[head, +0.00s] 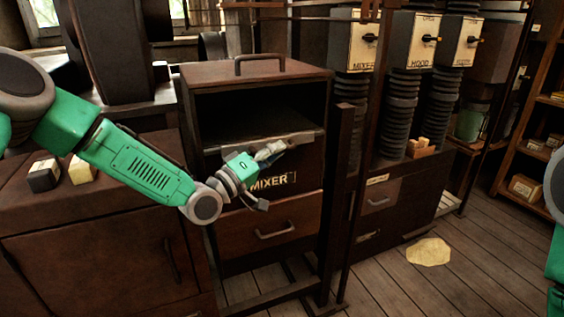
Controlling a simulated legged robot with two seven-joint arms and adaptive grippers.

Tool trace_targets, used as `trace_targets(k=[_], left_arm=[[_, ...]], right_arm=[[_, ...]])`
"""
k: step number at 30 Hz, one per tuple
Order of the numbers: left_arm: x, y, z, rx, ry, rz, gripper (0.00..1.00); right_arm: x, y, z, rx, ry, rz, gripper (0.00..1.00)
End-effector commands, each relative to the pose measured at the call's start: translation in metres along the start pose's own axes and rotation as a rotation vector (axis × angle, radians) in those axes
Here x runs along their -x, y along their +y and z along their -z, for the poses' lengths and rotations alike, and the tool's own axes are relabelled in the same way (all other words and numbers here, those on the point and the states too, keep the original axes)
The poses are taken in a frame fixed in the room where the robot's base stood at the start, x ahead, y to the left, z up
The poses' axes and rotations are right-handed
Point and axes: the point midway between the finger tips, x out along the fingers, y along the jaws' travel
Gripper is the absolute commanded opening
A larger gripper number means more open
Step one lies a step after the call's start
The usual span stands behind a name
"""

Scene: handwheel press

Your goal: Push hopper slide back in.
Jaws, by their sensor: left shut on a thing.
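The mixer cabinet (328,110) is a dark brown box with an open upper bay and a MIXER label (280,180) on its front. The hopper slide (225,144) shows as a worn, pale metal edge across the front of the bay, at the bottom of the opening. My left gripper (270,151) is at the middle-right of this edge, shut on the slide's front. The gripper hides part of the slide and label, and the exact finger contact is hard to see. At the right edge only part of my right arm shows; its gripper is out of view.
A drawer (270,228) with a bar handle is below the label. A dark upright post (338,200) stands just right of the cabinet. A low brown cabinet (100,260) is at the left. Open plank floor with a pale yellow patch (428,251) lies at the right.

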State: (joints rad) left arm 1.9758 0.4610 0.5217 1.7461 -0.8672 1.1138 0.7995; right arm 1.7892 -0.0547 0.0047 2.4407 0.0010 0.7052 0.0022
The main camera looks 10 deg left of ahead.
Motion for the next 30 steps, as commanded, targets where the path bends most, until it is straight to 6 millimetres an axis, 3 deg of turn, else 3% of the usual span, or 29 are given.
trace_targets(k=[11,12,13,24,30], left_arm=[[0.000,-0.008,0.004,-0.002,0.003,0.014,0.00],[0.000,-0.008,0.004,-0.002,0.003,0.015,0.23],[0.000,-0.008,0.004,-0.002,0.004,0.015,0.33],[0.003,-0.003,0.004,-0.002,0.004,0.005,0.33],[0.032,-0.004,0.004,0.000,0.005,0.008,0.33]], right_arm=[[-0.001,0.000,0.000,0.000,0.000,0.000,0.33],[-0.001,0.000,0.000,0.000,0.000,0.000,0.33],[-0.001,0.000,0.000,0.000,0.000,0.000,0.33],[0.000,0.000,-0.002,0.000,0.003,0.000,0.33],[0.000,0.000,-0.002,0.000,0.003,0.000,0.33]])
